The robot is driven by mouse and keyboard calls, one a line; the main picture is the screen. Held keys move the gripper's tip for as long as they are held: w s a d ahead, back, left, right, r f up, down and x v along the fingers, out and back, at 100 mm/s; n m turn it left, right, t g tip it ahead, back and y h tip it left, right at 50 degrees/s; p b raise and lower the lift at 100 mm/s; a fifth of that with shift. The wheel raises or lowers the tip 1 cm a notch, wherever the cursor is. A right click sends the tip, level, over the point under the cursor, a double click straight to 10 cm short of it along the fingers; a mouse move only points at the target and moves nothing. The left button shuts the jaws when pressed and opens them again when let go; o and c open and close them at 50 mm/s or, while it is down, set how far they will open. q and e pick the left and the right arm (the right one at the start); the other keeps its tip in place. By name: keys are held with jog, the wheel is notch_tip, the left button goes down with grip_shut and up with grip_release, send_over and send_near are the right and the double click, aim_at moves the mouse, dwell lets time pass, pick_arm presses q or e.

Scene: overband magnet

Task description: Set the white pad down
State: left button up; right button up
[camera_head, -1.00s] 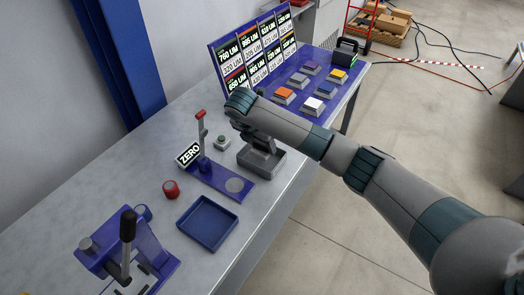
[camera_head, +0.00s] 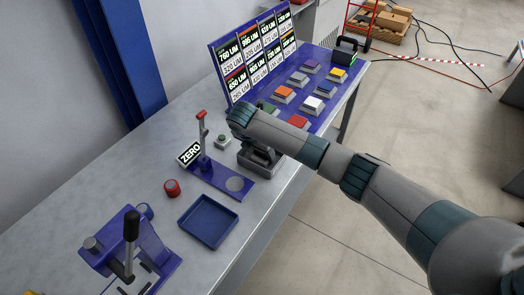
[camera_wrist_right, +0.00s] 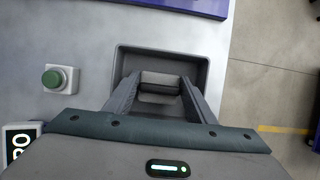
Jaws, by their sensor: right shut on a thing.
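My right gripper (camera_wrist_right: 160,90) is shut on a small pale piece (camera_wrist_right: 162,78), which I take to be the white pad. It looks light grey here, with a dark band across it. In the right wrist view the piece is between the fingertips, over the recess of a grey tray (camera_wrist_right: 120,62). I cannot tell if it touches the tray floor. In the head view the grey tray (camera_head: 247,166) stands under my right gripper (camera_head: 262,152), and the arm hides the piece. My left gripper is not in view.
A blue board (camera_head: 322,123) behind my arm carries several coloured blocks, one white-topped (camera_head: 312,103).

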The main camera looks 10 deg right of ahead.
jog(key=o, duration=1)
jog(key=shift+f, duration=0.1)
jog(key=b+v, duration=0.2)
jog(key=v, duration=1)
